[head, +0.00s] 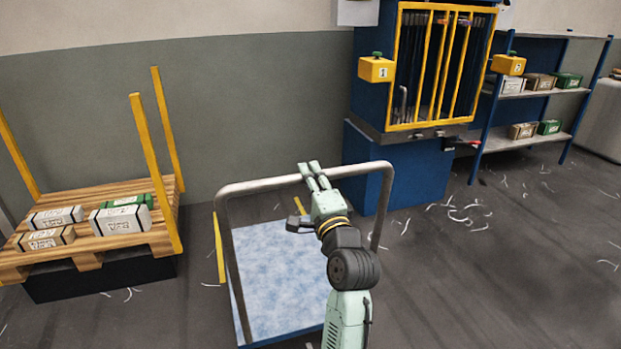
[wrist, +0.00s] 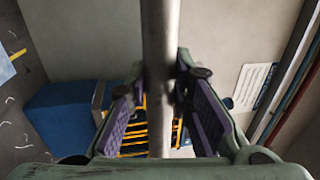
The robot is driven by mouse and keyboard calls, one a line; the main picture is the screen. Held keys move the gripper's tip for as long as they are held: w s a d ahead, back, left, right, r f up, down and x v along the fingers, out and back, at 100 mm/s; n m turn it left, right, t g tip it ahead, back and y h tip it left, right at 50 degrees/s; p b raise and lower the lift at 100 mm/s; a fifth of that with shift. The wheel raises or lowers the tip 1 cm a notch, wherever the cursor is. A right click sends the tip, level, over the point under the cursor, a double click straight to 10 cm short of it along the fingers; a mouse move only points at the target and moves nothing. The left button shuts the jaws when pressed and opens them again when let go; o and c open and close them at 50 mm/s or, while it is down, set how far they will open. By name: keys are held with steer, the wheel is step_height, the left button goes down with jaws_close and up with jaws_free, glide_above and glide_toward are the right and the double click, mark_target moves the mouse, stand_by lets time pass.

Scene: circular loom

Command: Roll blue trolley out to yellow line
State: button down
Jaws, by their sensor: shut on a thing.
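The blue trolley (head: 275,265) stands on the floor in the middle of the head view, with a pale blue mottled deck. Its grey tubular handle (head: 255,186) arches above the deck. My gripper (head: 312,172) is at the top bar of the handle and shut on it. In the wrist view the bar (wrist: 160,45) runs upright between the purple-padded fingers of my gripper (wrist: 163,100). A yellow strip (head: 219,248) shows on the floor just left of the trolley. My arm hides the right part of the deck.
A blue loom machine (head: 395,165) with a yellow barred front stands behind and right of the trolley. A wooden pallet (head: 100,236) with boxes and yellow posts is at the left. A shelf (head: 535,92) holds boxes at the back right. The floor at right is open, with scattered pale scraps.

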steer(key=shift+w, duration=0.1)
steer(key=shift+p+x, duration=0.35)
steer(key=shift+x, duration=0.65)
steer(key=c, duration=1.4)
jaws_free()
steer(key=shift+f, duration=0.2)
steer(key=v, duration=1.2)
